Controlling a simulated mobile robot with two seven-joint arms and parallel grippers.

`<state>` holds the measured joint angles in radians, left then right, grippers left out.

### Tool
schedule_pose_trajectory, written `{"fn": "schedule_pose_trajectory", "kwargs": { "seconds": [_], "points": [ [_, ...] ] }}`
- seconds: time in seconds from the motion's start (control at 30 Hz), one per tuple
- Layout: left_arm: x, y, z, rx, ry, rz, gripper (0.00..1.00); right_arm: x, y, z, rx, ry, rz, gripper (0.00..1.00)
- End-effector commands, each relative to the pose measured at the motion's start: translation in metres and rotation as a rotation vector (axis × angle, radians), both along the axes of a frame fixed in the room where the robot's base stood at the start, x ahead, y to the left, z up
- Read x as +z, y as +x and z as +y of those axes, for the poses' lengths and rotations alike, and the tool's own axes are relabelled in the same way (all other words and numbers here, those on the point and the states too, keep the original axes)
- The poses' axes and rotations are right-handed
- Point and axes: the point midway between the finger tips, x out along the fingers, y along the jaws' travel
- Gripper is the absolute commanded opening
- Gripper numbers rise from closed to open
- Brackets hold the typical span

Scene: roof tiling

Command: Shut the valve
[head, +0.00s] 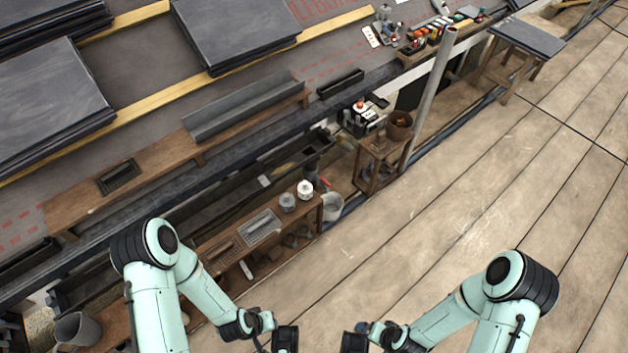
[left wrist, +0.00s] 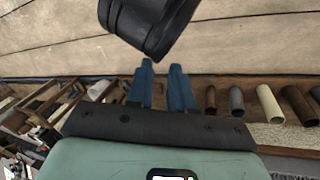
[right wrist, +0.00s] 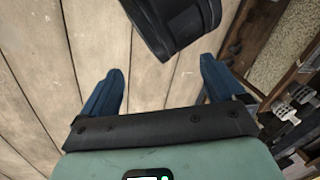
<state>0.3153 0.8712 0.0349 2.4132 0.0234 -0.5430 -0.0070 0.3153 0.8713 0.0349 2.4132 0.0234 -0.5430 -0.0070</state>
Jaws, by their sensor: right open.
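I cannot make out a valve for certain in any view. A small red part (head: 322,184) shows beside the dark downpipe in the head view, too small to identify. My left gripper (left wrist: 163,68) has its two blue fingers close together with a narrow gap and nothing seen between them; its opening is unclear. My right gripper (right wrist: 162,78) is open and empty above the plank floor. In the head view both hands are at the bottom edge, far from the red part, and their fingertips are not clear.
A wooden bench (head: 225,240) with two canisters (head: 297,196) stands at centre left. A grey bucket (head: 332,206), a small wooden stand (head: 378,160) and a slanted grey pole (head: 430,95) are beyond it. Dark tiles (head: 235,30) lie on the roof. The plank floor (head: 470,180) is clear.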

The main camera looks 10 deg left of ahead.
Motion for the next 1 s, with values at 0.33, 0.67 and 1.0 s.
{"fn": "schedule_pose_trajectory", "kwargs": {
  "seconds": [0.33, 0.67, 1.0],
  "points": [
    [0.093, -0.036, -0.015, -0.04, -0.044, 0.101, 0.0, 0.093, -0.036, 0.015, 0.04, 0.045, 0.101, 0.96],
    [0.174, -0.059, -0.03, -0.087, -0.092, 0.22, 0.0, 0.174, -0.06, 0.03, 0.088, 0.093, 0.221, 0.96],
    [0.18, -0.064, -0.032, -0.093, -0.099, 0.24, 0.0, 0.18, -0.064, 0.032, 0.093, 0.099, 0.24, 0.96]
  ]
}}
